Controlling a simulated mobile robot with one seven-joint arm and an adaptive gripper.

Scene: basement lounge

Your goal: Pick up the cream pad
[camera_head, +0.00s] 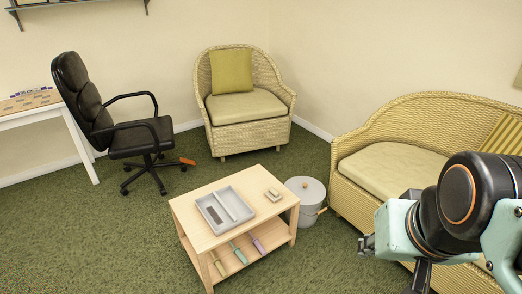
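A small cream-beige pad-like piece (273,195) lies flat on the right part of the low wooden table's top (183,208). It looks too small here to make out its details, and I cannot be sure that it is the cream pad. My gripper (368,244) shows only in part at the lower right, beside the teal and black links of my arm. It is to the right of the table and clear of the beige piece. Its fingers are mostly hidden, so I cannot tell whether they are open.
A grey divided tray (224,189) sits left of the beige piece, a dark item in it. Several coloured items lie on the table's lower shelf. A lidded grey bin (306,188), a wicker sofa (385,120), a wicker armchair (247,137) and an office chair (135,140) surround it. Carpet at front left is clear.

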